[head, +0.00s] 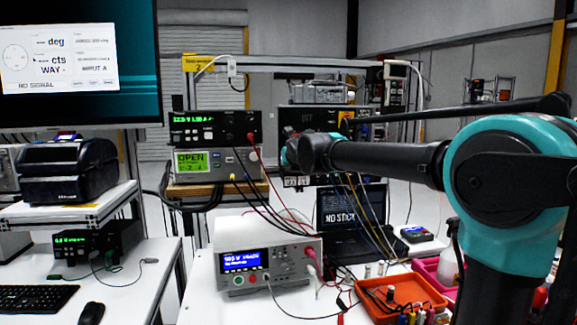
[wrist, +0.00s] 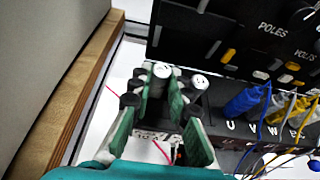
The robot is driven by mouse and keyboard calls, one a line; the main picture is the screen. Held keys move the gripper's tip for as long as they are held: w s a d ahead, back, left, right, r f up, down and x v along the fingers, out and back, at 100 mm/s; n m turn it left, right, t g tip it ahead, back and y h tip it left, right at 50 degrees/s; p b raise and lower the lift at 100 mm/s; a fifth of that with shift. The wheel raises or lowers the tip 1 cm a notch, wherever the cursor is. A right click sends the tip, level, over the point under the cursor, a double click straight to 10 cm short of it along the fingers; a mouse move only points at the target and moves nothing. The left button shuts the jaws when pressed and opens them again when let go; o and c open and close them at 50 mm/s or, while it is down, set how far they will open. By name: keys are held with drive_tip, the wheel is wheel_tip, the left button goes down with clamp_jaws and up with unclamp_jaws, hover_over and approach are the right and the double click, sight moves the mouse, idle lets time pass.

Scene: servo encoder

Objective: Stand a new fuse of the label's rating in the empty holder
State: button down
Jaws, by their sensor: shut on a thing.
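In the wrist view my gripper (wrist: 160,95) reaches away from the camera, its two green-padded fingers either side of a white cylindrical fuse (wrist: 159,72). The fuse stands roughly upright between the pads, its top end showing; its lower part is hidden by the fingers. A second white cylinder (wrist: 200,82) stands just right of the right finger, close to the black panel. I cannot tell whether the held fuse is seated in a holder. A partly hidden label (wrist: 146,136) shows between the fingers. In the head view the gripper is hidden behind my arm's wrist.
A black panel (wrist: 235,50) with POLES and VOLTS markings rises close to the fingers; blue, white and yellow plugs (wrist: 243,102) are at its right. A wooden edge (wrist: 80,85) runs along the left. An orange tray (head: 365,299) with small parts sits on the front bench.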

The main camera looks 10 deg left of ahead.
drive_tip(key=shift+f, duration=0.2)
drive_tip(key=c, duration=1.7)
unclamp_jaws()
drive_tip(key=shift+s+r, duration=0.1)
drive_tip(key=shift+r, duration=0.05)
drive_tip(key=v, duration=1.1)
drive_tip(key=shift+s+r, duration=0.15)
drive_tip(key=shift+s, duration=0.2)
